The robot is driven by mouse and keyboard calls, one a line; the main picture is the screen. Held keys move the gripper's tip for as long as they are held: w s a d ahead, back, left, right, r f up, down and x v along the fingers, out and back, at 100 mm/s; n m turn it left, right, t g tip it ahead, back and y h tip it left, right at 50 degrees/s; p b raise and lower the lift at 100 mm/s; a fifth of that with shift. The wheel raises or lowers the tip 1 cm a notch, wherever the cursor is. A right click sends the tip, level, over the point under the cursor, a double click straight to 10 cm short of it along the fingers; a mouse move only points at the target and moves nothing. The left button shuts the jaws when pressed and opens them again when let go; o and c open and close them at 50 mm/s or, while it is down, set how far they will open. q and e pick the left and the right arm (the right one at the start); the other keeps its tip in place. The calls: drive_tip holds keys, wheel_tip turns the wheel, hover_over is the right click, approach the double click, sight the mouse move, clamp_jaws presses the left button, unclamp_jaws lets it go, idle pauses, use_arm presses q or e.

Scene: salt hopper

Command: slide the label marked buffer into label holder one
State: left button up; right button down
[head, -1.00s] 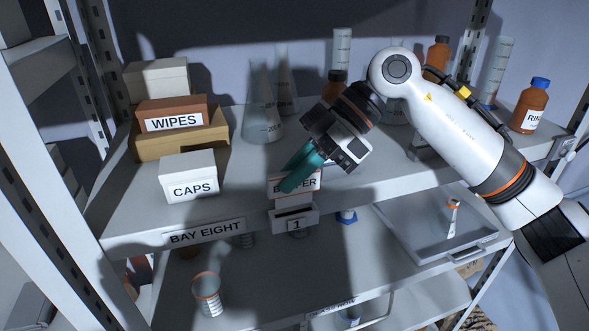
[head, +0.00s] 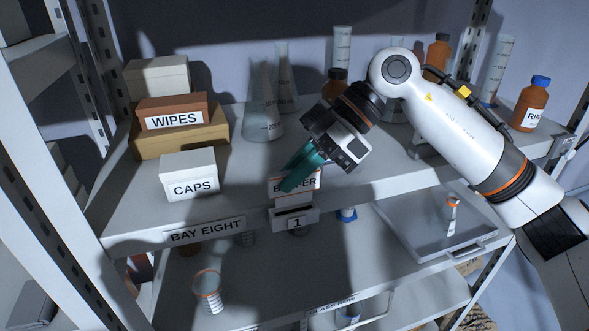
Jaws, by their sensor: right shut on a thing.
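The label marked buffer (head: 309,184) is a white card with an orange top edge, partly hidden by the teal fingers. My right gripper (head: 290,184) is shut on it and holds it upright at the shelf's front edge. Label holder one (head: 294,218), a grey holder marked 1, is fixed to the front edge just below the label. The label's lower edge is close above the holder; I cannot tell if they touch. My left gripper is not in view.
Boxes marked WIPES (head: 172,115) and CAPS (head: 188,177) stand left on the shelf. Glass flasks (head: 262,110) stand behind the gripper, and a RIN-marked bottle (head: 531,105) at right. A BAY EIGHT sign (head: 204,232) is on the front edge. A tray (head: 425,225) lies below.

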sight(292, 193)
drive_tip(key=shift+f+b, duration=0.85)
drive_tip(key=shift+f, duration=0.9)
drive_tip(key=c, duration=0.9)
unclamp_jaws()
drive_tip(key=shift+d+r, duration=0.1)
drive_tip(key=shift+r, duration=0.1)
drive_tip(key=shift+p+v, duration=1.95)
drive_tip(key=shift+v, duration=0.95)
